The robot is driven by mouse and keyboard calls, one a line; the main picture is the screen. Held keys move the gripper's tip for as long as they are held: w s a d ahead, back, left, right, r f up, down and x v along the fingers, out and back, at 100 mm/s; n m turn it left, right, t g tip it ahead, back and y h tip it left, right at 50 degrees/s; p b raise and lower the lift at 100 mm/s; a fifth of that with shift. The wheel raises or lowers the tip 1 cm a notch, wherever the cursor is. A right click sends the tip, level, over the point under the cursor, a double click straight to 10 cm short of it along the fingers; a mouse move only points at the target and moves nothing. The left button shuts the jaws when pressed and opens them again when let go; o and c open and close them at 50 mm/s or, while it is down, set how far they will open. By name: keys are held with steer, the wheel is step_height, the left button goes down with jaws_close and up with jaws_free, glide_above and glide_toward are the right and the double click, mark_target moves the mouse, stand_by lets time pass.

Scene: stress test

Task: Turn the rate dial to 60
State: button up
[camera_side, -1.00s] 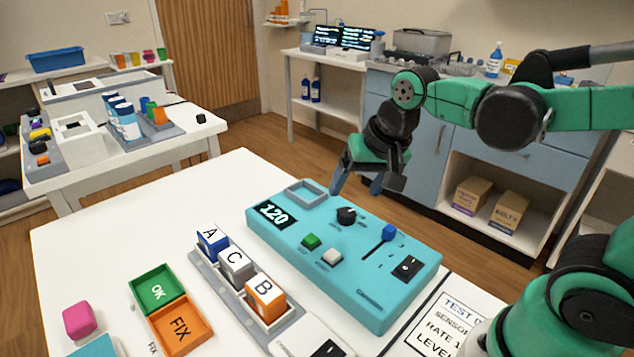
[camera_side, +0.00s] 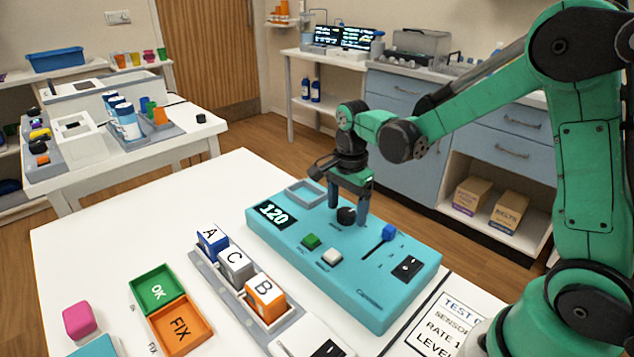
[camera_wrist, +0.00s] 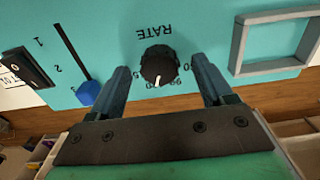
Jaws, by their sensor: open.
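The rate dial (camera_side: 347,215) is a black round knob on the turquoise control box (camera_side: 370,298). In the wrist view the dial (camera_wrist: 158,65) shows a white pointer mark and sits under the word RATE, which appears upside down. The box's display (camera_side: 272,213) reads 120. My gripper (camera_side: 347,212) is over the box, pointing down, with its fingers on either side of the dial. In the wrist view the open gripper (camera_wrist: 162,78) has a gap between each finger and the dial. Some numbers around the dial are partly hidden by the fingers.
A blue slider (camera_side: 389,232), a green button (camera_side: 311,241), a white button (camera_side: 332,256) and a black rocker switch (camera_side: 407,267) share the box top. An empty grey square frame (camera_side: 306,193) is at its back edge. Lettered blocks (camera_side: 236,264) stand in a rack in front.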

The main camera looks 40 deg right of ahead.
steer(key=shift+f, duration=0.3)
jaws_close()
